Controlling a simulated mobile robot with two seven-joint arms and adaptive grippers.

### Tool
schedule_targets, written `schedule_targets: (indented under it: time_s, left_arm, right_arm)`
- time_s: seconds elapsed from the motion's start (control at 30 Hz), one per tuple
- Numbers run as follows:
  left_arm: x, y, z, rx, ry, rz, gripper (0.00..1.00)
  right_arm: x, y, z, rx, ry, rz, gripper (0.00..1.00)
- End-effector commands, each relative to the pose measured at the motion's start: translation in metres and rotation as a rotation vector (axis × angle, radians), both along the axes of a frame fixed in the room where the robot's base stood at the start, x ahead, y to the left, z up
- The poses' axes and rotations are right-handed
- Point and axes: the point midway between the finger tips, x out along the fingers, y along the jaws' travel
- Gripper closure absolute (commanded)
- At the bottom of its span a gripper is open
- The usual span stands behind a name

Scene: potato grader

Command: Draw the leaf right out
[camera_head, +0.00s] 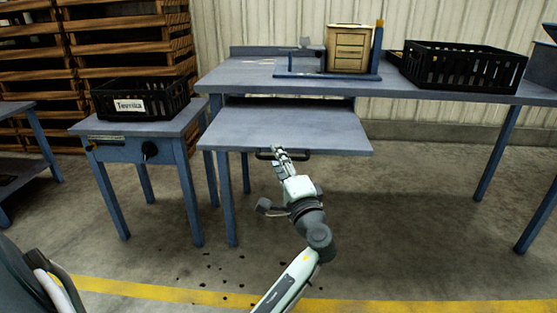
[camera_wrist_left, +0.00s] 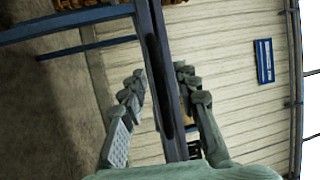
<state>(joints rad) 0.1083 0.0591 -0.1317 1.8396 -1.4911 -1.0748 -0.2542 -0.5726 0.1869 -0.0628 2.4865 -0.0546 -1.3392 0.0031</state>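The leaf (camera_head: 300,132) is a flat blue-grey board that sticks out toward me from under the worktable's top. Its dark bar handle (camera_head: 299,155) is at the front edge. My left gripper (camera_head: 279,153) is at the left part of this handle. In the left wrist view, the fingers of the left gripper (camera_wrist_left: 158,84) stand apart on either side of the handle (camera_wrist_left: 161,72) and the leaf's edge (camera_wrist_left: 175,130). A gap shows between the left-hand finger and the handle. My right gripper is in neither view.
The worktable (camera_head: 240,76) carries a small wooden drawer unit (camera_head: 349,50) and a black crate (camera_head: 463,68). A side table (camera_head: 128,127) with a labelled black crate (camera_head: 142,98) stands close to the leaf's left. Stacked pallets (camera_head: 128,30) are behind it. The floor before the leaf is open.

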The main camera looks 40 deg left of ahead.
Motion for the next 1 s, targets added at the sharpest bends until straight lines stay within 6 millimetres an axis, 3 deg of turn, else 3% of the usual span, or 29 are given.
schedule_targets:
  time_s: [0.5, 0.7, 1.0]
  left_arm:
    - [-0.056, -0.078, -0.017, -0.004, 0.003, -0.001, 0.69]
    - [-0.066, -0.092, -0.02, -0.002, 0.001, 0.001, 0.69]
    - [-0.068, -0.094, -0.02, -0.001, 0.001, 0.0, 0.69]
  right_arm:
    - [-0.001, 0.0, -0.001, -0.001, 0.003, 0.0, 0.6]
    - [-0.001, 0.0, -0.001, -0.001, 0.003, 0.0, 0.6]
    - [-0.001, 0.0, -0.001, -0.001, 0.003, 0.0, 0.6]
